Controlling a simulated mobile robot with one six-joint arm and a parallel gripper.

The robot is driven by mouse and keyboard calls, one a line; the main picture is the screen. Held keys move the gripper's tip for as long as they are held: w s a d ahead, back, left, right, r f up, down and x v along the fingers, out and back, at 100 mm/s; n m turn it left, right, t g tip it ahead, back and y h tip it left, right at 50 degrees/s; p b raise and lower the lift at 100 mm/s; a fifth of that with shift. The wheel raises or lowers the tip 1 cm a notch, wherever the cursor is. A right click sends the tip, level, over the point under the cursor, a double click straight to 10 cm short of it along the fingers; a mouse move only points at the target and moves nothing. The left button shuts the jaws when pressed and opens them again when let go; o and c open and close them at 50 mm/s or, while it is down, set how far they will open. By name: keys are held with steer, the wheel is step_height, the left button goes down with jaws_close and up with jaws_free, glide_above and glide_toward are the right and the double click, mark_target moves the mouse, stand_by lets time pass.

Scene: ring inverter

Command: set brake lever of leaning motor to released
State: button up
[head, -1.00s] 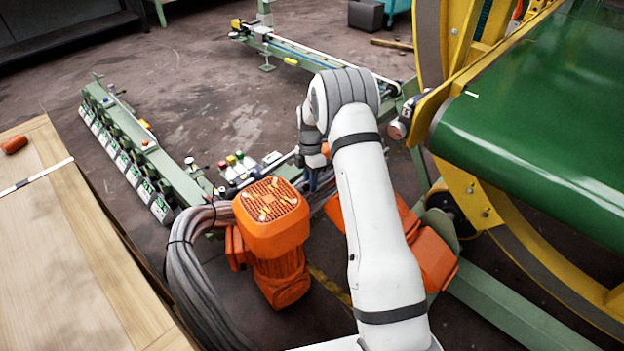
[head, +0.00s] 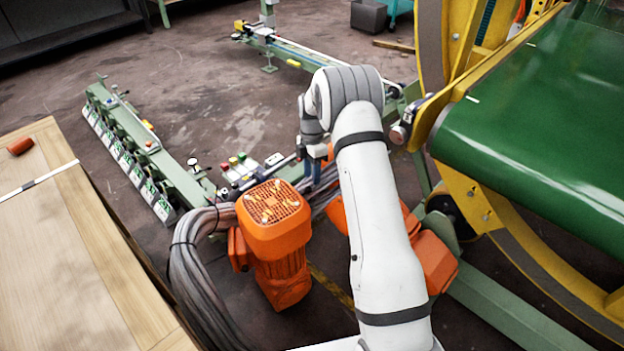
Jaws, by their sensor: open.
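An orange motor (head: 275,235) with a round grilled cover stands left of my arm, tilted a little. A second orange motor (head: 432,262) is mostly hidden behind my white arm, with parts showing on both sides of it. I cannot make out a brake lever on either motor. My gripper (head: 313,180) points down just right of and behind the first motor's cover, its bluish fingers partly visible and apart. I see nothing held between them. I cannot tell whether it touches anything.
A thick grey cable bundle (head: 190,262) curves down left of the motor. A wooden table (head: 75,260) fills the left edge. A green conveyor belt (head: 540,130) with a yellow frame (head: 480,205) stands at right. Green rails (head: 175,175) lie behind on the floor.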

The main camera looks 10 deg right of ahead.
steer(key=shift+p+v, duration=0.35)
steer(key=shift+v, duration=1.4)
steer(key=shift+c, duration=0.2)
